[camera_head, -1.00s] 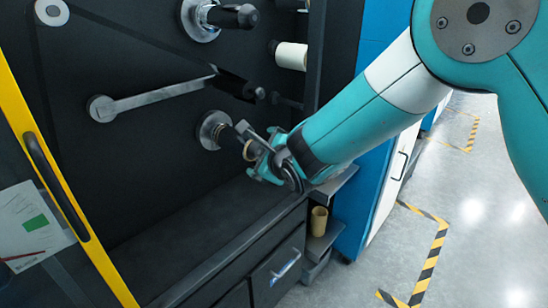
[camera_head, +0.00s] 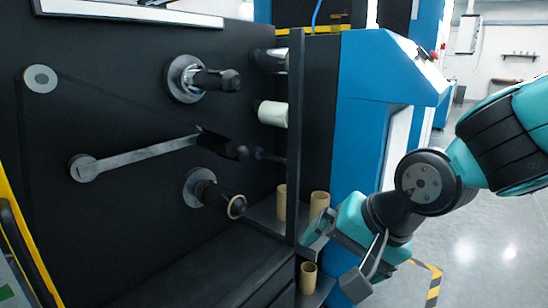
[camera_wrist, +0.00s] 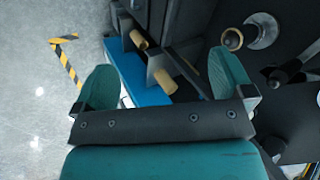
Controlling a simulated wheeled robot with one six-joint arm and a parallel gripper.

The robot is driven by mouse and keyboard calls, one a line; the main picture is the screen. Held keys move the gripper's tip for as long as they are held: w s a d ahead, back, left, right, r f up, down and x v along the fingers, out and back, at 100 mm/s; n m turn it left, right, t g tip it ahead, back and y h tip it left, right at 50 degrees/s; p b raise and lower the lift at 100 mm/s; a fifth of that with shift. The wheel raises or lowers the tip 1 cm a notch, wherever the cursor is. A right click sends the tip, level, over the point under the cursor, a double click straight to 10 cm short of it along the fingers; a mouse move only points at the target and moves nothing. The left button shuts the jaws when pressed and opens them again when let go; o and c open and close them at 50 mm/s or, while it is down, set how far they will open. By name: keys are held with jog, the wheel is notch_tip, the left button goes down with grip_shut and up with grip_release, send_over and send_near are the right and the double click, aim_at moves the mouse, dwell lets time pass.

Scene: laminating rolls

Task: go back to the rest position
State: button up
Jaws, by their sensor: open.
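My gripper (camera_head: 338,262) is at the lower right in the head view, in front of the blue cabinet and right of the machine's black panel. In the wrist view its two teal fingers (camera_wrist: 166,82) are spread wide with nothing held between them. The lower spindle (camera_head: 212,194) on the panel carries a tan ring at its tip and stands apart from my gripper, to its left. It also shows at the top right of the wrist view (camera_wrist: 232,40).
Tan cardboard cores (camera_head: 308,277) stand on shelves close to my gripper. A white roll (camera_head: 273,114), an upper spindle (camera_head: 209,79) and a grey lever arm (camera_head: 140,158) project from the panel. The blue cabinet (camera_head: 375,70) stands behind my gripper. Open floor (camera_head: 480,245) lies to the right.

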jog(key=s+d+r+n+g, duration=0.1)
jog(key=s+d+n+g, duration=0.15)
jog(key=s+n, duration=0.4)
jog(key=s+d+r+n+g, duration=0.1)
jog(key=s+d+n+g, duration=0.15)
jog(key=s+n, duration=0.35)
notch_tip(320, 180, up, 17)
jog(key=m+p, duration=0.1)
jog(key=p, duration=1.6)
jog(key=shift+s+t+h, duration=0.3)
jog(key=shift+s+t, duration=0.1)
jog(key=shift+s, duration=0.05)
jog(key=shift+m, duration=0.25)
